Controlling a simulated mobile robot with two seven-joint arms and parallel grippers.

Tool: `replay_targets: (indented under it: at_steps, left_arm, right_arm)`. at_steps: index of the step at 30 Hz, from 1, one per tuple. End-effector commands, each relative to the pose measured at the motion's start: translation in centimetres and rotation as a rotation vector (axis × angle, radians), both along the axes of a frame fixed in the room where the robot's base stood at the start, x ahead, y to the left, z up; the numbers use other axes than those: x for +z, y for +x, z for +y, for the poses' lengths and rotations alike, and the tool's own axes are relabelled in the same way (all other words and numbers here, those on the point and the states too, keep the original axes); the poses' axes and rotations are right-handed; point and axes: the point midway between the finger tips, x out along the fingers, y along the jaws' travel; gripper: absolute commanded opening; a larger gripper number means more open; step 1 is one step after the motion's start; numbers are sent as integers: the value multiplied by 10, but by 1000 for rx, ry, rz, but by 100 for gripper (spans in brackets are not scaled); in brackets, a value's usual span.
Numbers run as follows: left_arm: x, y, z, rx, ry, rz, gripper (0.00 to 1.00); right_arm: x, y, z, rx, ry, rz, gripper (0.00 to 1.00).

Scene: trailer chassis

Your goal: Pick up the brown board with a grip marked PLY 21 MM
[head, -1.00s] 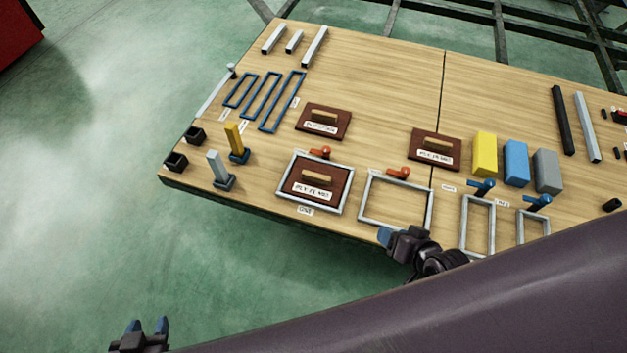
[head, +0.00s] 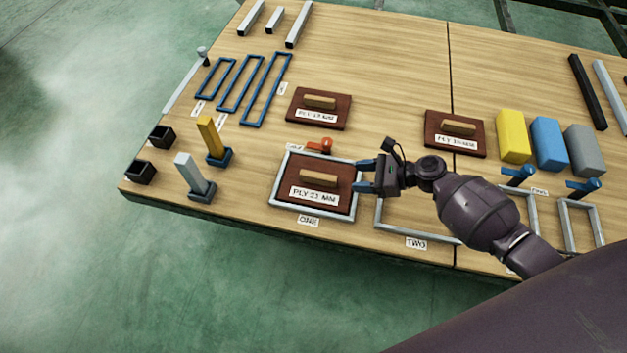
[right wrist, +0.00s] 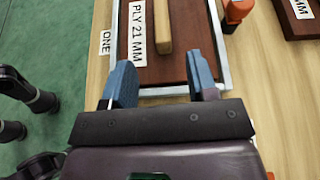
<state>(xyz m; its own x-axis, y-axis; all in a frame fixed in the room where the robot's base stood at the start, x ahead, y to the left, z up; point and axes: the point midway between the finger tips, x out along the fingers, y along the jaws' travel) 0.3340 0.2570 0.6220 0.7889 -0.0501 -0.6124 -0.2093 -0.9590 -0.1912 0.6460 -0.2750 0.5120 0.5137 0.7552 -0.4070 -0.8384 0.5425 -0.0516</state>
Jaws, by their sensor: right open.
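The brown board marked PLY 21 MM (head: 335,205) lies flat inside the grey frame labelled ONE (head: 283,205), with a light wooden grip (head: 318,178) on top. In the right wrist view the board (right wrist: 190,38) shows its label and its grip (right wrist: 163,28) ahead of the fingers. My right gripper (head: 361,176) is open and empty at the frame's right edge, its blue fingers pointing left toward the grip. In the right wrist view the gripper (right wrist: 160,82) has its fingers spread either side of the grip's line, apart from the grip. My left gripper is out of the head view.
An orange clamp (head: 320,146) stands behind the frame. Another brown board (head: 330,97) lies beyond it, and a third brown board (head: 440,140) lies right. An empty grey frame labelled TWO (head: 378,215) lies under my right arm. Yellow, blue and grey blocks (head: 513,135) stand at right.

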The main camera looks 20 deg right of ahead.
Motion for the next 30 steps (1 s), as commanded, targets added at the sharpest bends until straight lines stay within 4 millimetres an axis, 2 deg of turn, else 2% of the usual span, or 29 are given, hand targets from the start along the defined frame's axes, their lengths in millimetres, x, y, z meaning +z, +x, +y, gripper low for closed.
replay_targets:
  at_steps: [5,15,22,30]
  left_arm:
    - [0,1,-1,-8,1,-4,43]
    - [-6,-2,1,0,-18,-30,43]
    - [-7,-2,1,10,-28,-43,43]
    - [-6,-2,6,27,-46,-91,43]
  right_arm:
    - [-2,13,4,-19,55,34,53]
    - [-19,34,38,-19,53,33,53]
    - [-24,41,49,-19,51,32,53]
    - [-39,55,78,-18,52,35,53]
